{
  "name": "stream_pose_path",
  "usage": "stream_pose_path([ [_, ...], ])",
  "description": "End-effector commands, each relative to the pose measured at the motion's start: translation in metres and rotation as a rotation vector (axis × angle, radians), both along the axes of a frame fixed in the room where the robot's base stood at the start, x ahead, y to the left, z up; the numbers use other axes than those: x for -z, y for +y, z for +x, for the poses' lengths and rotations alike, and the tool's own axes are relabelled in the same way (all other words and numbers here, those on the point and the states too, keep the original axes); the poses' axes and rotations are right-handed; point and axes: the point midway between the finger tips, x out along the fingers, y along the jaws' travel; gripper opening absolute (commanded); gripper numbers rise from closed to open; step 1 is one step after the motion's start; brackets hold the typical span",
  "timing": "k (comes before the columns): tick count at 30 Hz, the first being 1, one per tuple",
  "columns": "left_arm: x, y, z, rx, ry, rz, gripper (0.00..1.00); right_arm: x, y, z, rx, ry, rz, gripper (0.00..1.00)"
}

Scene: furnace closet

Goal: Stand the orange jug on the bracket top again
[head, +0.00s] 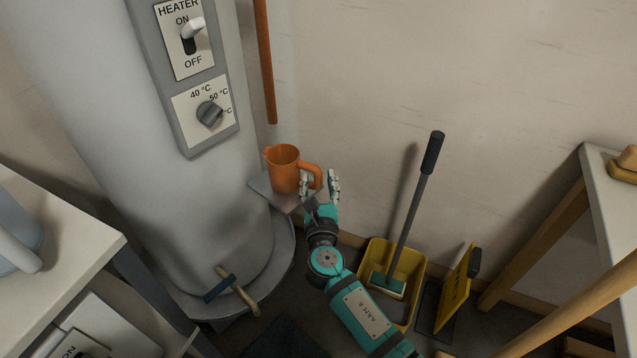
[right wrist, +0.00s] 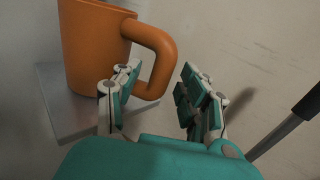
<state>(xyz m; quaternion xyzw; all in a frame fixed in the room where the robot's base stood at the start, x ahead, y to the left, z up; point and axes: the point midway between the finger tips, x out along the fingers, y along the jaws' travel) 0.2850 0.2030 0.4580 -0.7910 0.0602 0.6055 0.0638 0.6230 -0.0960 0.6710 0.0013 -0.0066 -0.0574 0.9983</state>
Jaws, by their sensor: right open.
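The orange jug (head: 283,170) stands upright on the grey bracket top (head: 262,187) beside the heater tank, its handle to the right. In the right wrist view the jug (right wrist: 92,45) is at the upper left, with the bracket top (right wrist: 52,92) beneath it. My right gripper (head: 324,181) is open at the handle side of the jug. In the right wrist view my right gripper (right wrist: 158,82) has its left finger overlapping the lower handle and its right finger apart from it. Whether the left finger touches the handle I cannot tell. My left gripper is not in view.
The heater tank (head: 130,130) with its switch panel stands left of the bracket. An orange pipe (head: 265,60) hangs above. A yellow bucket (head: 412,277) with a long-handled tool stands on the floor at right. White-topped tables (head: 70,215) flank both sides.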

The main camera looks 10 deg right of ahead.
Motion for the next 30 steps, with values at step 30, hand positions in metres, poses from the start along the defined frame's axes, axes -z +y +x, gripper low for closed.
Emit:
stream_pose_path([
  [30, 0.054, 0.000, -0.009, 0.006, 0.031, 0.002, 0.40, 0.001, 0.008, -0.069, 0.000, 0.000, 0.001, 0.43],
])
